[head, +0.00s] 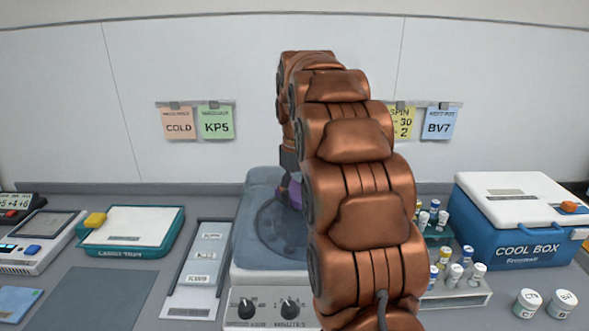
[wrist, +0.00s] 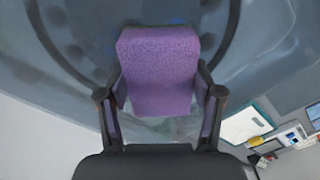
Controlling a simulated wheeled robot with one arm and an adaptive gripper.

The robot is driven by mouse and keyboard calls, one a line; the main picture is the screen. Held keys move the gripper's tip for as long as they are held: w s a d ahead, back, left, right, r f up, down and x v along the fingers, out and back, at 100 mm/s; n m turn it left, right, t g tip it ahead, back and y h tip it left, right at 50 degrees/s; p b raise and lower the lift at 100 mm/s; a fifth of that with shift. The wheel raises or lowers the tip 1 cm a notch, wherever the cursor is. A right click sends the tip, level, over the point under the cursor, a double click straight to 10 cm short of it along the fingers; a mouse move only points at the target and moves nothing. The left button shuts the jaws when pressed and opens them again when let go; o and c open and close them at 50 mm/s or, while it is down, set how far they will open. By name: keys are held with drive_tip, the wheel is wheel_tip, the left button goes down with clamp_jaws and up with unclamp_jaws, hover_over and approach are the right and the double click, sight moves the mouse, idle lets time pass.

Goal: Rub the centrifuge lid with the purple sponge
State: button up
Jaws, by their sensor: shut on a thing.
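The purple sponge (wrist: 158,70) is held between the two fingers of my gripper (wrist: 160,108) in the wrist view. A small part of the sponge also shows in the head view (head: 294,192), beside my copper arm. The centrifuge (head: 262,277) is a grey-blue machine with two black knobs on its front. Its lid (head: 270,222) has a dark round window, and my arm hides its right part. The sponge is over the lid; in the wrist view the lid's dark ring (wrist: 221,38) curves around it. I cannot tell whether the sponge touches the lid.
A white-topped teal tray (head: 131,226) with a yellow sponge (head: 95,220) on it stands at left, beside a device with a screen (head: 42,226). A labelled panel (head: 202,265) lies left of the centrifuge. Racks of vials (head: 458,290) and a blue cool box (head: 520,236) stand at right.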

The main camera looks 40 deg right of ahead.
drive_tip(key=shift+r+p, duration=1.35)
drive_tip(key=shift+r, duration=2.65)
